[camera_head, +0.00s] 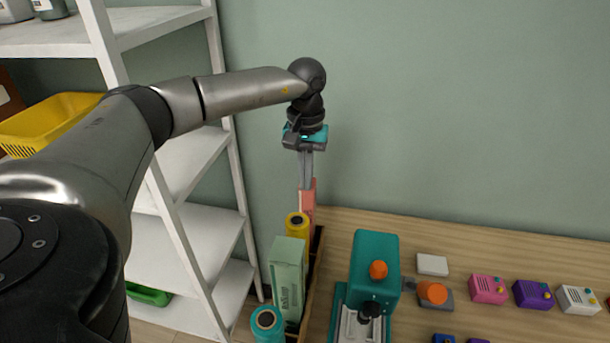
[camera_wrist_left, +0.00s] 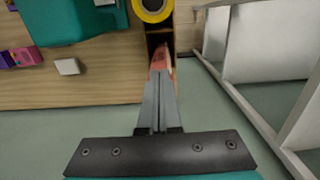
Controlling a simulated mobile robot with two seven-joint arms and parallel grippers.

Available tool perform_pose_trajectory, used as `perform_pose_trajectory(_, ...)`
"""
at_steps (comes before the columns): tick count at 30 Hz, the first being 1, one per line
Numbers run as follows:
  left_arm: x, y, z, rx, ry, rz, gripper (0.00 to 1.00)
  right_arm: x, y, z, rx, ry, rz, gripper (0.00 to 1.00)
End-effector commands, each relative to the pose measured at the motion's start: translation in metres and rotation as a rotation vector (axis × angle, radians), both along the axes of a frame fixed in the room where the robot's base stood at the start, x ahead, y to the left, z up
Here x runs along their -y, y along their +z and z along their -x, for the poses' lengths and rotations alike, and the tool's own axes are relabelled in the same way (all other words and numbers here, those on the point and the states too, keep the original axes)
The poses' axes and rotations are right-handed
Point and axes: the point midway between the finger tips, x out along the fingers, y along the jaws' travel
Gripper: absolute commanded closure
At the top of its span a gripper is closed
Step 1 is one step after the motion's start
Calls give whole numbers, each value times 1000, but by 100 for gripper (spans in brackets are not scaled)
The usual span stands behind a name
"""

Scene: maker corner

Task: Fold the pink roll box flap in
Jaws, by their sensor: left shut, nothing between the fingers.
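The pink roll box (camera_head: 307,204) stands at the far end of a narrow wooden rack (camera_head: 316,262) by the wall. A thin pink strip shows beside the fingers at its top; I cannot tell clearly whether it is the flap. My left gripper (camera_head: 305,184) points down with its fingers together and empty, right at the top of the box. In the left wrist view the fingertips (camera_wrist_left: 160,74) overlap the pink box (camera_wrist_left: 161,58) and hide part of it. Whether they touch it I cannot tell. My right gripper is out of view.
A yellow roll (camera_head: 297,226), a green box (camera_head: 288,276) and a teal roll (camera_head: 267,324) stand nearer in the row. A teal machine (camera_head: 374,262) is to the right. A white shelf (camera_head: 190,240) stands close on the left.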

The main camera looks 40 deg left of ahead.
Motion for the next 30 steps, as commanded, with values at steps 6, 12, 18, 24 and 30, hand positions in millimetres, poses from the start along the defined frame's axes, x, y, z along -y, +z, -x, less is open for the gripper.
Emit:
perform_pose_trajectory(6, 1, -8, 5, -22, -3, -3, 100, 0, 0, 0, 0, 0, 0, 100)
perform_pose_trajectory(12, 1, -1, 5, -23, -4, -2, 100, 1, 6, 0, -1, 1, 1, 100)
perform_pose_trajectory(18, 1, 9, 4, -19, -2, -2, 100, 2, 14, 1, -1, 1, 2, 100)
perform_pose_trajectory(24, 0, 19, 2, -13, -2, -1, 100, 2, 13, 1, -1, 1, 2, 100)
perform_pose_trajectory(30, 0, 58, 0, -10, -2, 0, 100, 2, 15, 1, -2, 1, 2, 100)
